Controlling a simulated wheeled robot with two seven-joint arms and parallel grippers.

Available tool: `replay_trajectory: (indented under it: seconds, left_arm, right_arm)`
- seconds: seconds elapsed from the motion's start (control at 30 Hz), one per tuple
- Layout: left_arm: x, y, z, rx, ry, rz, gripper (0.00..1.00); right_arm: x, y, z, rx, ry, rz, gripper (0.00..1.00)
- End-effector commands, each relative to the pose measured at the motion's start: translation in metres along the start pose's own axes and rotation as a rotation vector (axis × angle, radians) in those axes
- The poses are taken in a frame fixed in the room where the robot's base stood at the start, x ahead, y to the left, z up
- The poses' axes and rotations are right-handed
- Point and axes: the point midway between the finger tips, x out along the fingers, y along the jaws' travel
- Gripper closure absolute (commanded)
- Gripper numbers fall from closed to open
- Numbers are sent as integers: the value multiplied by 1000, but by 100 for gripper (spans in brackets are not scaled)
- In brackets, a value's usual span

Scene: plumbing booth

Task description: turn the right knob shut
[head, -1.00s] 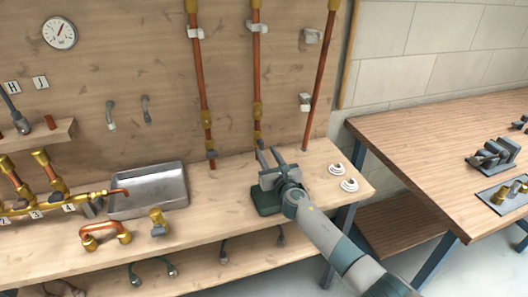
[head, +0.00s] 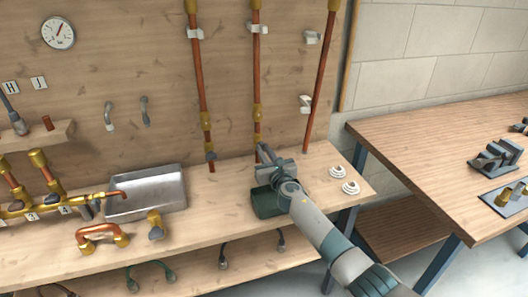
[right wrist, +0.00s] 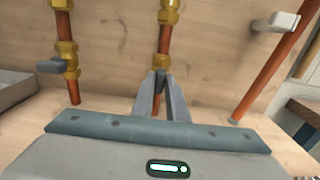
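Two upright copper pipes with brass fittings run down the wooden panel: the left pipe (head: 200,80) and the right pipe (head: 256,75). The left pipe has a small dark grey knob (head: 211,155), which also shows in the right wrist view (right wrist: 51,66). My left gripper is out of view.
A metal tray (head: 148,212), a copper U-shaped piece (head: 100,233) and a brass valve (head: 155,222) sit on the bench to the left. A dark green box (head: 266,203) is under my right arm. White rings (head: 350,187) lie at the right end.

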Motion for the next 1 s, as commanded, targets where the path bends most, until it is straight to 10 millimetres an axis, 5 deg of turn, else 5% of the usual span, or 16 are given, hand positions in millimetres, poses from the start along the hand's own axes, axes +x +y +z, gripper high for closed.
replay_trajectory:
  seconds: [0.47, 1.0]
  left_arm:
    - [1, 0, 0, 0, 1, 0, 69]
    - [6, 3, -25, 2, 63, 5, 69]
  right_arm:
    - [0, 0, -1, 47, 1, 0, 100]
    - [0, -2, -2, 399, 1, 0, 100]
